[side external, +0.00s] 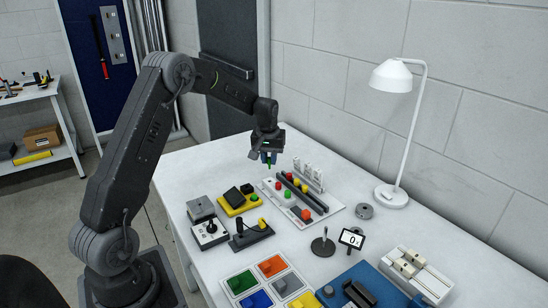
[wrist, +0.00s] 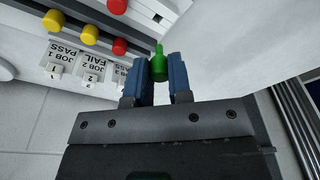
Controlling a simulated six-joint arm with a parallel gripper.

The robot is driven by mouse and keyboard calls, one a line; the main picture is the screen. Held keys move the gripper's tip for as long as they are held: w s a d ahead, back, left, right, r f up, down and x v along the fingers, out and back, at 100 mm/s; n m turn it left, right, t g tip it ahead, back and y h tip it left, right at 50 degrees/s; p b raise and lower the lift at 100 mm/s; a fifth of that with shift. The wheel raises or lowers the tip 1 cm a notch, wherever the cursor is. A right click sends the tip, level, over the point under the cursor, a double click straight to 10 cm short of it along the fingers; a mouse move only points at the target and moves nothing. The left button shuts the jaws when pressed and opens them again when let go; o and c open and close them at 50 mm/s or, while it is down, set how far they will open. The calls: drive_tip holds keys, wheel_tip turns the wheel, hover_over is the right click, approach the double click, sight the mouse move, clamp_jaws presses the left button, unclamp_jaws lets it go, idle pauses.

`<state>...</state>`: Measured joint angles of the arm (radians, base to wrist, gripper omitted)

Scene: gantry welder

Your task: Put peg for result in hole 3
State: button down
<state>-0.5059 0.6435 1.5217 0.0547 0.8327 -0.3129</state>
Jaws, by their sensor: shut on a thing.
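My gripper (side external: 268,155) is above the back left end of the white peg board (side external: 335,208). In the wrist view its blue fingers (wrist: 158,66) are shut on a green peg (wrist: 158,70), with the narrow tip sticking out past them. The green peg (side external: 269,166) points down in the side view, apart from the board. White cards (side external: 309,174) stand along the board's back. In the wrist view, cards numbered 1 (wrist: 53,70) and 2 (wrist: 93,77) read JOB 1 PASS and JOB 2 FAIL. A third card (wrist: 119,74) is partly hidden by my gripper. I cannot make out hole 3.
Several red, yellow and green pegs stand on the board, beside dark bars. A yellow box (side external: 238,203), a joystick box (side external: 210,232) and a lever (side external: 250,234) stand nearby. A white lamp (side external: 391,194) stands at the wall. The table's back left is clear.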

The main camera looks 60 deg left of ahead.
sight(269, 165)
drive_tip(key=shift+f, duration=2.2)
drive_tip(key=shift+f, duration=1.3)
drive_tip(key=c, duration=1.2)
unclamp_jaws()
drive_tip(key=shift+d, duration=0.1)
drive_tip(key=shift+o, duration=1.2)
drive_tip(key=shift+d, duration=0.1)
drive_tip(key=shift+f, duration=0.1)
wheel_tip(269, 165, up, 14)
drive_tip(key=s+d, duration=0.1)
drive_tip(key=shift+s, duration=0.25)
